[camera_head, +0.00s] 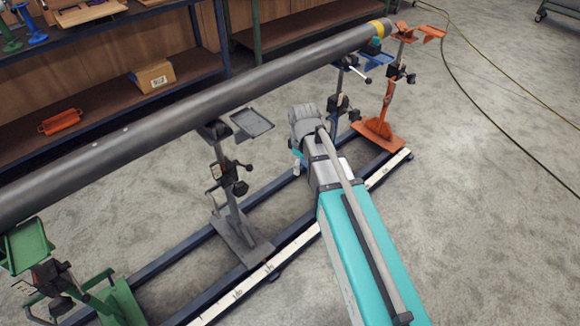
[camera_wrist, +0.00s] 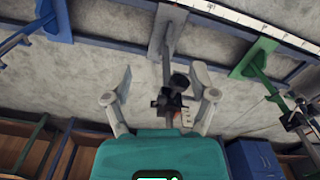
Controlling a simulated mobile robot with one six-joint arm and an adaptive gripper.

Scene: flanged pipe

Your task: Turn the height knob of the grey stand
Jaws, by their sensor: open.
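The grey stand (camera_head: 235,215) is in the middle of the head view, under the long pipe (camera_head: 190,95). Its black clamp carries dark knobs (camera_head: 240,187) on the right side. In the wrist view the grey stand (camera_wrist: 168,35) is near the centre, and a round black knob (camera_wrist: 180,82) shows between and beyond the fingers. I cannot tell which knob sets the height. My gripper (camera_wrist: 160,78) is open, with a finger on each side of the knob and no visible contact. In the head view my gripper (camera_head: 297,160) is mostly hidden behind my wrist, right of the grey stand.
Green (camera_head: 115,300), blue (camera_head: 345,103) and orange (camera_head: 380,125) stands share the floor rail (camera_head: 290,245). A grey tray (camera_head: 251,123) juts beside the grey stand's top. Shelves (camera_head: 130,105) stand behind the pipe. Cables (camera_head: 500,115) lie on open floor at right.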

